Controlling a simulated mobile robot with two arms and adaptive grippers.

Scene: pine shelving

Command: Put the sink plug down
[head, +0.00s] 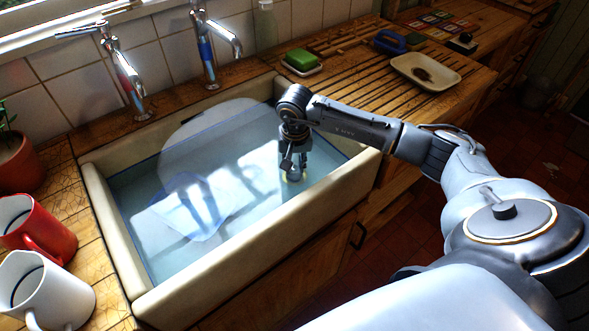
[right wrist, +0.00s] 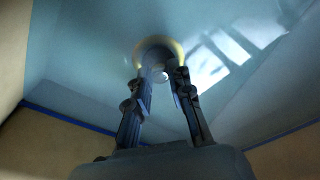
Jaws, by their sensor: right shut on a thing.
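The cream sink (head: 240,258) holds clear bluish water. My right gripper (head: 293,172) reaches down into the water near the sink's right end. In the right wrist view, its fingertips (right wrist: 160,74) are close together around a small pale piece, which I take to be the sink plug (right wrist: 161,76). A brass-coloured ring (right wrist: 158,48) shows just beyond the fingertips, and a glint of it shows below the gripper in the head view. I cannot tell whether the plug touches the ring or the sink floor. My left gripper is not in view.
Two taps (head: 210,50) stand behind the sink. A pale blue-edged shape (head: 190,208) shows in the water. A red mug (head: 38,228) and a white mug (head: 45,292) stand at the left. A green soap block (head: 302,59) and a cream dish (head: 425,72) stand on the draining board.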

